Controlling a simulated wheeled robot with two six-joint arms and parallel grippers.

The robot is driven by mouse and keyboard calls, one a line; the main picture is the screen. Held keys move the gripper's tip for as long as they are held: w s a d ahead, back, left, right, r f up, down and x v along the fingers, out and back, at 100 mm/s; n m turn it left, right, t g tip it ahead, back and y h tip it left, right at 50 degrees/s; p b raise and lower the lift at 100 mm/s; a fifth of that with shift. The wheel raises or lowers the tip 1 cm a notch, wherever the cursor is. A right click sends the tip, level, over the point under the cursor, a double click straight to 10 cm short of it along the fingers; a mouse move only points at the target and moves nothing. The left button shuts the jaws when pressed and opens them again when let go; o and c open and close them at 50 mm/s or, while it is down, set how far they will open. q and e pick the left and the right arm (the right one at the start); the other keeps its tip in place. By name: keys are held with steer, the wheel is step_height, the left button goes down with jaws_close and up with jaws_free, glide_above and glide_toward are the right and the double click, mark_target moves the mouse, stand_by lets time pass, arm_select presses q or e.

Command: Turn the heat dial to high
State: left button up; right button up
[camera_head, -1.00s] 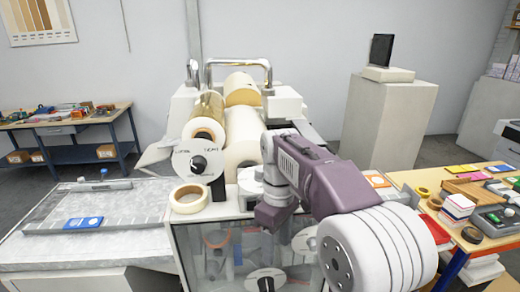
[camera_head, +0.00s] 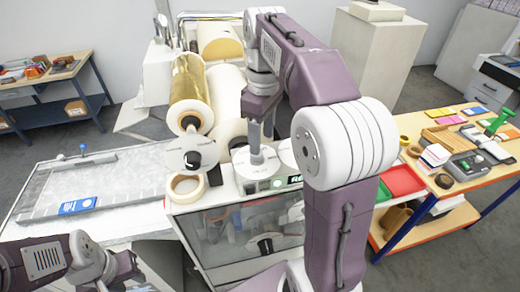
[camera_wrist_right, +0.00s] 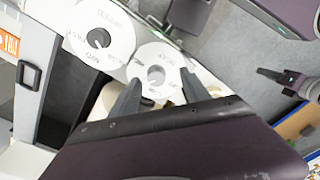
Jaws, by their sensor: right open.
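In the right wrist view a round white dial (camera_wrist_right: 146,56) with a grey knob (camera_wrist_right: 156,75) lies between the open fingers of my right gripper (camera_wrist_right: 159,77); its lettering is too small to read. A second white dial (camera_wrist_right: 85,28) with a black knob, lettered with what looks like MID and FAST, is beside it. In the head view my right gripper (camera_head: 256,146) points down at the middle white dial (camera_head: 256,164) on the machine's front. Whether the fingers touch the knob cannot be told. My left arm shows at the lower left, its fingers not clearly visible.
Another white dial (camera_head: 188,143) with a black knob faces front at the left, above a tape roll (camera_head: 185,187). A gold roll (camera_head: 188,95) lies behind. A lit display (camera_head: 277,184) is below the dials. A side table (camera_head: 480,170) stands right.

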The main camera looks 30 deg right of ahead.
step_height(320, 180, down, 2)
steer(key=shift+s+f, duration=0.1)
steer(key=shift+s, duration=0.05)
steer(key=w+f, duration=0.3)
steer(key=f, duration=0.1)
steer(key=shift+w+a+f, duration=0.1)
steer(key=shift+w+f, duration=0.05)
steer(key=shift+w, duration=0.25)
steer(key=shift+s+r, duration=0.25)
steer(key=shift+s, duration=0.55)
steer(key=shift+s+r, duration=0.1)
steer(key=shift+s, duration=0.2)
steer(key=c, duration=0.9)
steer(key=shift+w, duration=0.35)
jaws_close()
arm_select(q)
steer(key=shift+w+d+f, duration=0.1)
steer(key=shift+w+f, duration=0.05)
steer(key=shift+w, duration=0.65)
